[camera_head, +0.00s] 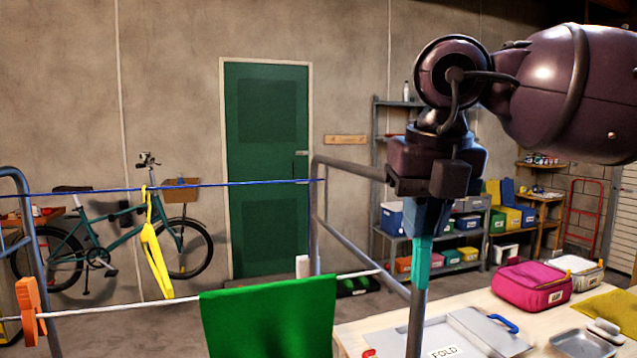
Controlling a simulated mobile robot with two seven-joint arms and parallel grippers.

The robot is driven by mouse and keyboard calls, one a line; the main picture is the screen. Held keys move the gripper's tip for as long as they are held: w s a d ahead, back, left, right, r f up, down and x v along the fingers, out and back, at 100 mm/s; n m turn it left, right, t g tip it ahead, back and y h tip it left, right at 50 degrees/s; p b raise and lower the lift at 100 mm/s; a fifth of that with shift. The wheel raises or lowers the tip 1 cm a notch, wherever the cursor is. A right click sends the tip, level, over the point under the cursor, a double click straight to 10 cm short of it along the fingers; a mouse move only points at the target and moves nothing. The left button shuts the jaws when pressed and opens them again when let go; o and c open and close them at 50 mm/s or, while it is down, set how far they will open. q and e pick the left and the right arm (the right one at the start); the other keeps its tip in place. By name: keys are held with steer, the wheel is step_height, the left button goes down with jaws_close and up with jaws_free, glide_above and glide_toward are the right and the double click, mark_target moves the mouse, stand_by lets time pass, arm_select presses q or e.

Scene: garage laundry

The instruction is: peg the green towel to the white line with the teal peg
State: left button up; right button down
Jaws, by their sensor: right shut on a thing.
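The green towel (268,320) hangs over the white line (130,308) at the lower middle, its lower part cut off by the frame. A small white piece (302,266) stands at the line by the towel's top edge; I cannot tell whether it grips the towel. My right gripper (428,218) points down, to the right of the towel and apart from it. It is shut on the teal peg (422,264), which hangs below the blue fingers, in front of a grey rack post in the picture. My left gripper is out of view.
An orange peg (32,312) is on the white line at far left. A yellow hanger (156,250) hangs from the blue line (240,184). Grey rack rails (350,167) stand near my gripper. A table (470,300) with a pink bag (533,286) and folding board lies right.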

steer(key=w+a+n+p, duration=0.1)
steer(key=w+a+n, duration=0.1)
steer(key=w+a, duration=1)
steer(key=shift+w+a+r+n+p, duration=0.3)
steer(key=shift+a+r+p, duration=0.1)
steer(key=shift+a, duration=0.25)
steer(key=shift+f, duration=0.1)
